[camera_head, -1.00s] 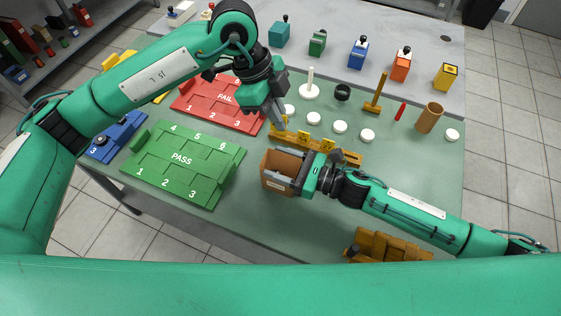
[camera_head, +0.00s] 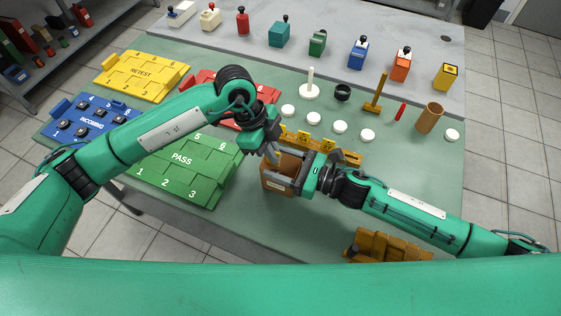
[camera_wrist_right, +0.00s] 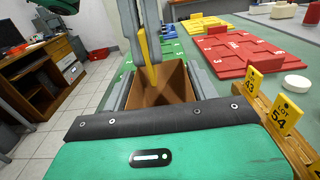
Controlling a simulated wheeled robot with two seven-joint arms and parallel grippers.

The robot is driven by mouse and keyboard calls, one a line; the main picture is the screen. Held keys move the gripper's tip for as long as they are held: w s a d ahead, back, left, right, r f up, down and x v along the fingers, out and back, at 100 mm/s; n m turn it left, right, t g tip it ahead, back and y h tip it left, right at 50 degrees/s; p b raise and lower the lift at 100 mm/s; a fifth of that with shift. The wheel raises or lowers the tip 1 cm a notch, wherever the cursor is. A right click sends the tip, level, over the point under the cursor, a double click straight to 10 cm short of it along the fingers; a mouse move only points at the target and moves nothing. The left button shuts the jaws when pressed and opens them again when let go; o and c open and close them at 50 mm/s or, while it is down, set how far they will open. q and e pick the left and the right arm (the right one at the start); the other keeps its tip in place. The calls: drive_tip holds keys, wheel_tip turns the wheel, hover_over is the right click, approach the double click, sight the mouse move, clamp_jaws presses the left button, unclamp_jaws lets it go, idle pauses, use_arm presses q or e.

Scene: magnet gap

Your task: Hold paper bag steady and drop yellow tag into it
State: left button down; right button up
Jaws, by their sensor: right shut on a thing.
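The brown paper bag (camera_head: 275,186) stands open at the top on the green table mat. My right gripper (camera_head: 294,178) is shut on it from the right; in the right wrist view the bag (camera_wrist_right: 172,88) lies between the grey fingers. My left gripper (camera_head: 272,155) is over the bag's mouth with its fingers pointing down. In the right wrist view the left fingers (camera_wrist_right: 142,45) are closed around the yellow tag (camera_wrist_right: 150,66). The tag hangs upright, its lower end at the bag's opening; whether it is below the rim is hard to tell.
A wooden rack (camera_head: 347,159) with other yellow tags (camera_wrist_right: 285,115) stands just behind the right gripper. The green PASS tray (camera_head: 180,178) is left of the bag. Several white discs (camera_head: 340,127) lie behind the rack. A brown stand (camera_head: 388,246) is at the front right.

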use_arm(q)
drive_tip(key=shift+f, duration=0.65)
drive_tip(key=c, duration=1.5)
unclamp_jaws()
drive_tip(key=shift+c, duration=0.2)
drive_tip(key=v, duration=1.2)
